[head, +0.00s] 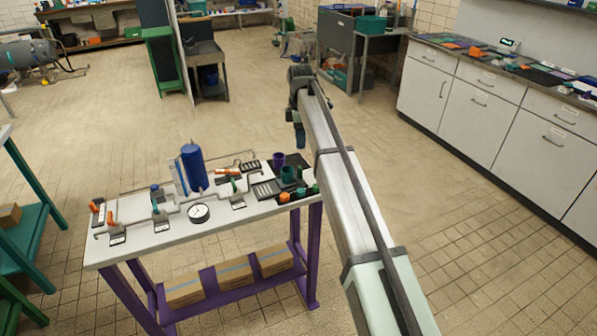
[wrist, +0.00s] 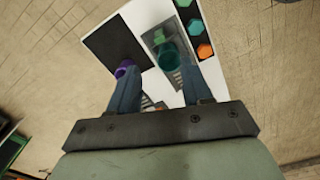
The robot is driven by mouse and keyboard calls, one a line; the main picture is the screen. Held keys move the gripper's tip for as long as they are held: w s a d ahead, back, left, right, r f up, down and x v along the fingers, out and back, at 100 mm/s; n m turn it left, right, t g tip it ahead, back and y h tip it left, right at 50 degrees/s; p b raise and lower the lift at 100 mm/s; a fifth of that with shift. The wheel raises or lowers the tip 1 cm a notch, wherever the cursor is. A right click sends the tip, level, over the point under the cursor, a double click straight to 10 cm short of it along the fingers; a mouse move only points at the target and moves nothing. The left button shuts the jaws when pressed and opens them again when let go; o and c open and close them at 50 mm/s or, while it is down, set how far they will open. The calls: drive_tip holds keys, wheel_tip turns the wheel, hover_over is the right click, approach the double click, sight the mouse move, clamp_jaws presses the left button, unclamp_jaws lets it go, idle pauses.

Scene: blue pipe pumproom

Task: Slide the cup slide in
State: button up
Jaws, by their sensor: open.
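The cup slide looks to be the dark grey plate (wrist: 153,40) with a teal cup (wrist: 168,57) on it. In the head view the teal cup (head: 288,175) stands at the right end of the white table, by a grey slotted part (head: 265,189). A purple cup (wrist: 124,68) shows beside my left fingertip, at the lower edge of a black panel (wrist: 112,45); it also shows in the head view (head: 279,160). My gripper (wrist: 158,75) is open, fingers pointing down over this end of the table. The teal cup appears between the fingers; I cannot tell any contact.
A blue cylinder (head: 193,167), a gauge (head: 199,213) and pipes with orange-handled valves occupy the rest of the white table (head: 150,240). Green and orange hexagonal pieces (wrist: 204,50) line its right edge. Open tiled floor lies beyond the table.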

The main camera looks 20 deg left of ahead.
sight(300, 167)
wheel_tip(300, 167, down, 14)
drive_tip(key=n, duration=0.3)
drive_tip(key=shift+r+n, duration=0.1)
drive_tip(key=shift+n, duration=0.3)
idle(0.4)
clamp_jaws()
idle(0.4)
